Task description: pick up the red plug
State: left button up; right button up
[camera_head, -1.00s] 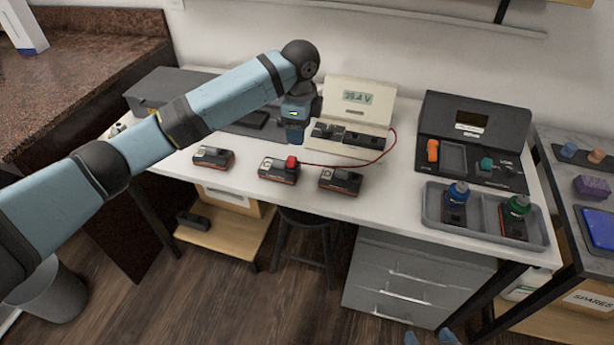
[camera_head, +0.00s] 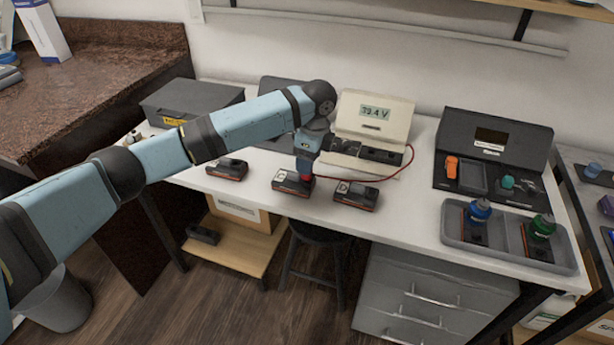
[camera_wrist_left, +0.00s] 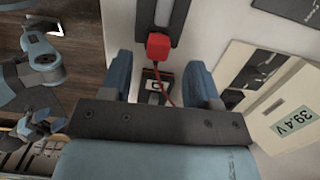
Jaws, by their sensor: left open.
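The red plug (camera_head: 306,178) sits at the right end of the middle black battery block (camera_head: 287,182), mostly hidden by my gripper in the head view. In the left wrist view the red plug (camera_wrist_left: 159,46) shows clearly, between and beyond the fingers, with a thin red cable running from it. My left gripper (camera_head: 306,160) is open, pointing down just above the plug; its blue fingers also show in the left wrist view (camera_wrist_left: 159,82), with nothing held. Whether the fingers touch the plug cannot be told.
Similar battery blocks stand left (camera_head: 227,169) and right (camera_head: 356,194) of the middle one. Behind is a cream meter (camera_head: 373,117) reading 39.4 V. A grey tray (camera_head: 505,252) with blue- and green-topped items and a black case (camera_head: 492,135) stand to the right.

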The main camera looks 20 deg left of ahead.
pick_arm(q)
jog(key=f, duration=0.3)
jog(key=f+b, duration=0.1)
jog(key=shift+a+f, duration=0.15)
jog(key=shift+a, duration=0.1)
jog(key=shift+s, duration=0.1)
grip_shut()
notch_tip(320, 180, up, 20)
jog(key=p, duration=0.4)
